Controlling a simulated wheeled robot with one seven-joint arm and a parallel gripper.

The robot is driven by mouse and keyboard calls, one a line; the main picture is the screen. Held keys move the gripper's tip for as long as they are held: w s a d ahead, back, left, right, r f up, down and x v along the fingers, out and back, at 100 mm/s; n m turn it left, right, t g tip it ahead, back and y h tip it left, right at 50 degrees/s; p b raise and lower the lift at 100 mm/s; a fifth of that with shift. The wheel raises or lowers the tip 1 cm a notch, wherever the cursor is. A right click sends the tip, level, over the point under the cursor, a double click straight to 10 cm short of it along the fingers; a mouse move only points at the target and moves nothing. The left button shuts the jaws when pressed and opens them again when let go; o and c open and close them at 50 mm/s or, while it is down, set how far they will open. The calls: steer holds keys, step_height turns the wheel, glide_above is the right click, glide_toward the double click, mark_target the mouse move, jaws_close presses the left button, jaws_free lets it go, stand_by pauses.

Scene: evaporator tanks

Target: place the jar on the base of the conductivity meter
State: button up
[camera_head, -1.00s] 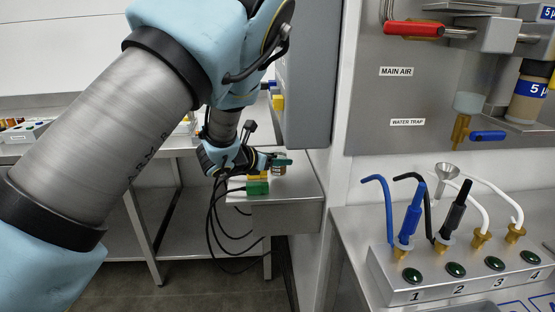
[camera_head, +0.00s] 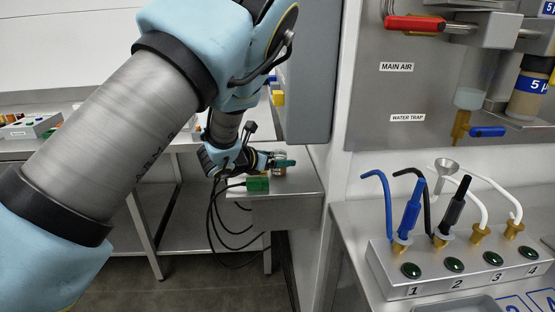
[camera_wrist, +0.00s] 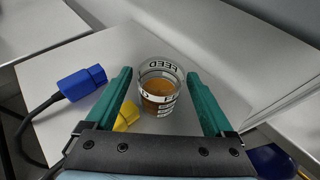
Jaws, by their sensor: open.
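The jar (camera_wrist: 159,88) is a clear glass with a white label band reading FEED and amber liquid inside. In the wrist view it stands upright on a grey metal surface (camera_wrist: 60,145), between the two green fingers of my gripper (camera_wrist: 160,92). The fingers are open, with a gap on either side of the jar. In the head view my gripper (camera_head: 283,162) is over the small metal shelf beside the grey cabinet, and the jar (camera_head: 279,171) is mostly hidden by it. I cannot identify the conductivity meter's base in these views.
A blue connector (camera_wrist: 83,83) and a yellow connector (camera_wrist: 126,116) lie left of the jar. A green connector (camera_head: 257,185) sits at the shelf's front edge with cables hanging. The grey cabinet (camera_head: 307,80) stands close behind.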

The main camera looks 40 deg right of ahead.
steer(key=shift+r, duration=0.1)
steer(key=b+v, duration=0.2)
steer(key=v, duration=1)
steer(key=shift+w+a, duration=0.1)
